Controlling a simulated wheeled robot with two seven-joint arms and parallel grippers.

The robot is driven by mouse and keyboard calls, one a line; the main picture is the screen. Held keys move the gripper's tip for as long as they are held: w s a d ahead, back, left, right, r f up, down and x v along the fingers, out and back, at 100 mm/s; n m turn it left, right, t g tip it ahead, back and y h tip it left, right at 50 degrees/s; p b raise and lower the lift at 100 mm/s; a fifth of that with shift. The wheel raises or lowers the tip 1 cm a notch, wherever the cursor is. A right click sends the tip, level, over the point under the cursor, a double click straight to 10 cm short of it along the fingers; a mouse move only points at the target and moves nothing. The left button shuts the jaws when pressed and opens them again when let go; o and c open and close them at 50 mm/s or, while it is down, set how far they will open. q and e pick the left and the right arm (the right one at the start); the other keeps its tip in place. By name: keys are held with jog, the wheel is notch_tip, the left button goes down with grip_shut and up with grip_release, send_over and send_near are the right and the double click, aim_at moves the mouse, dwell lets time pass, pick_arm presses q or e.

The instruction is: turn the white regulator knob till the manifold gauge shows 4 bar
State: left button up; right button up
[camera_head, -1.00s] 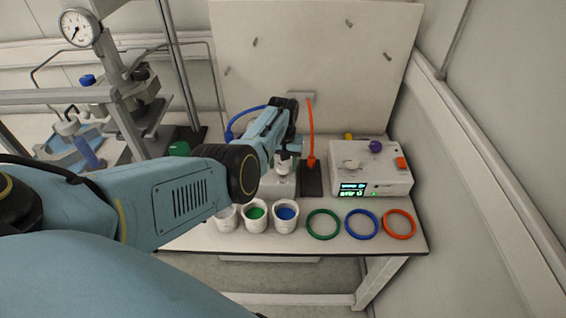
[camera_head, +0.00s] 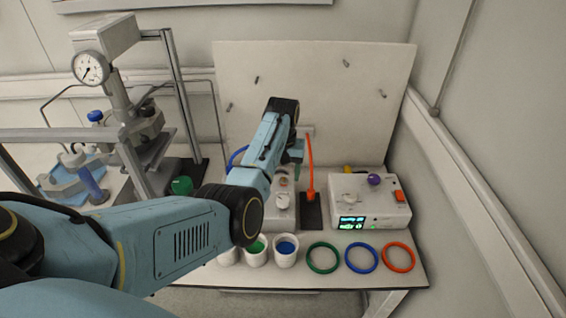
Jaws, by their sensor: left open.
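A white round knob (camera_head: 282,201) sits on a pale box (camera_head: 283,220) on the bench, below and slightly left of my left gripper in the picture. My left gripper (camera_head: 297,160) is open, pointing down behind the knob and apart from it, with nothing visible in it. A round white dial gauge (camera_head: 91,68) is on the stand at the upper left. Its thin dark needle points to the lower left; the scale is too small to read. I cannot tell whether this is the manifold gauge. My right gripper is not in view.
An orange tube (camera_head: 310,160) rises beside the box. A white device (camera_head: 372,212) with a lit display stands to the right. White cups (camera_head: 286,251) and green, blue and orange rings (camera_head: 398,257) line the front. A pale panel (camera_head: 330,85) stands behind.

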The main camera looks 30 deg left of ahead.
pick_arm(q)
jog(key=shift+r, duration=1.2)
